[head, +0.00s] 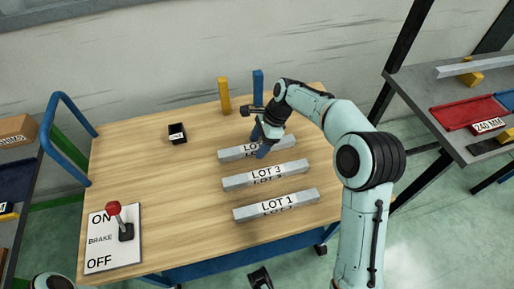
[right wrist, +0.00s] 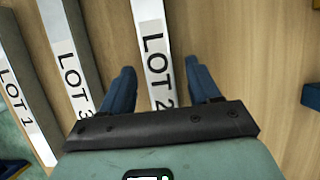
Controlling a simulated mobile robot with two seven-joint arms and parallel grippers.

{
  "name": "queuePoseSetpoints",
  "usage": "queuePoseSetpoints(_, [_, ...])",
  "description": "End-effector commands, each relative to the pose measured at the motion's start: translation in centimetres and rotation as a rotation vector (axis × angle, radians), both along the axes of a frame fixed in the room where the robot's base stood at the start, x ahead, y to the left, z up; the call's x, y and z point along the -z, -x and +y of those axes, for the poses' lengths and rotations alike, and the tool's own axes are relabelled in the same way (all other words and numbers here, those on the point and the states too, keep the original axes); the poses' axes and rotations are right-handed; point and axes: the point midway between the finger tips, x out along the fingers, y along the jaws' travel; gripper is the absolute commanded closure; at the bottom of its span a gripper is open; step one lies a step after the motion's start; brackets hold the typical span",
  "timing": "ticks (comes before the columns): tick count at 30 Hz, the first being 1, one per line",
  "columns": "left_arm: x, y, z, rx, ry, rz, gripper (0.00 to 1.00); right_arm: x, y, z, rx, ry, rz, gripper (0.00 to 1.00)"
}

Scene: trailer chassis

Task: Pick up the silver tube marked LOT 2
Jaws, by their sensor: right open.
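The silver tube marked LOT 2 (head: 232,154) lies at the back of a row of three tubes on the wooden table. My right gripper (head: 264,150) is above it and partly covers its label in the head view. In the right wrist view, the LOT 2 tube (right wrist: 152,50) runs between the two blue fingers of the right gripper (right wrist: 158,82), with a gap on each side. The right gripper is open and holds nothing. My left gripper is not in view.
The LOT 3 tube (head: 240,180) and LOT 1 tube (head: 250,213) lie in front on the table (head: 165,200). Yellow (head: 224,95) and blue (head: 258,84) posts stand behind. A black box (head: 177,134) and a brake lever (head: 120,220) are on the left.

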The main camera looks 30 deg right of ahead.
Motion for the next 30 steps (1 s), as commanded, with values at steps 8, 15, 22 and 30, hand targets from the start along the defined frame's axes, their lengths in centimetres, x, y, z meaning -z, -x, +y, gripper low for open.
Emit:
queuePoseSetpoints(8, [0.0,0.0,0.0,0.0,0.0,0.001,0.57,-0.1,0.0,0.0,0.0,0.0,0.0,1.0])
queuePoseSetpoints(15, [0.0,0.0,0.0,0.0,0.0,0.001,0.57,-0.2,0.0,0.0,0.0,0.0,-0.002,1.0])
queuePoseSetpoints(22, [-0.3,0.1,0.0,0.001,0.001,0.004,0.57,-1.7,-0.1,0.0,0.0,0.0,-0.005,1.0])
queuePoseSetpoints(30, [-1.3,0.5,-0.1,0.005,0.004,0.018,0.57,-7.0,-0.1,0.0,-0.001,0.001,-0.008,1.0])
